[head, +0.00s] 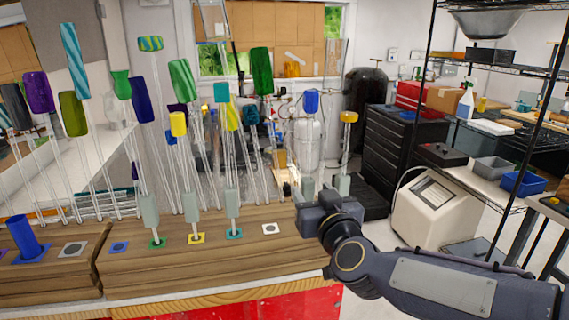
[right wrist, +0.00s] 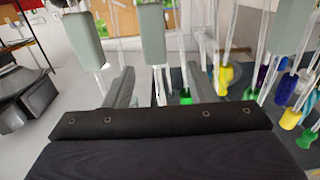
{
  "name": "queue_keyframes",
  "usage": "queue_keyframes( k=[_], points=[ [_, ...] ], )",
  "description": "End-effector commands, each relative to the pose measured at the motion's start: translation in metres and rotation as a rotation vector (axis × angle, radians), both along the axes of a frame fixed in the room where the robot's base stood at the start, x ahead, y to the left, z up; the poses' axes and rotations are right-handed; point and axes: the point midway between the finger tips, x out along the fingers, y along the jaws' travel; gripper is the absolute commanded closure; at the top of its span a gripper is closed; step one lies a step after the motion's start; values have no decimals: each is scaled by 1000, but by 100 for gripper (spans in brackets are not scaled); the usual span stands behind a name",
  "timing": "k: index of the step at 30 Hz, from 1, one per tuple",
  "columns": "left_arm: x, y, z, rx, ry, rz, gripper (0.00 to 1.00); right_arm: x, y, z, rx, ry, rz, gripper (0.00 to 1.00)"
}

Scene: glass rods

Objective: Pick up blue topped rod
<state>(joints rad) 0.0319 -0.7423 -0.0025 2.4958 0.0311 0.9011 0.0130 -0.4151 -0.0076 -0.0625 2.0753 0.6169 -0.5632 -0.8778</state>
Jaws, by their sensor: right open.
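A glass rod with a blue top (head: 312,102) stands upright at the right end of the wooden rack, with a grey-green sleeve (head: 307,188) low on its shaft. My right gripper (head: 325,200) is beside the lower part of this rod. In the right wrist view my right gripper (right wrist: 160,82) is open, its fingers spread. A sleeved rod (right wrist: 153,35) shows between and beyond them; I cannot tell whether it is the blue-topped one, as its top is out of view. My left gripper is not in view.
A rod with an orange top (head: 348,117) stands just right of the blue-topped one. Several other coloured rods crowd the wooden rack (head: 180,270) to the left. A white socket pad (head: 270,228) is empty. A dark drawer cabinet (head: 400,150) stands behind.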

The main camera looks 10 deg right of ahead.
Motion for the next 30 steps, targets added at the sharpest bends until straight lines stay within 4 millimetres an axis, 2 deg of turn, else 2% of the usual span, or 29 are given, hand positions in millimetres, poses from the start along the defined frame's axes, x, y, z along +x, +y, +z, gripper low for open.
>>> queue_keyframes(
  k=[18,26,27,30],
  points=[
    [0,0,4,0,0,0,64,74,0,-4,-7,-6,-9,49],
    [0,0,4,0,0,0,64,78,0,-4,-5,-6,-8,49],
    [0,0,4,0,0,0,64,78,0,-4,-5,-6,-8,50],
    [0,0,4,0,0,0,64,78,0,-4,-5,-6,-8,64]
  ],
)
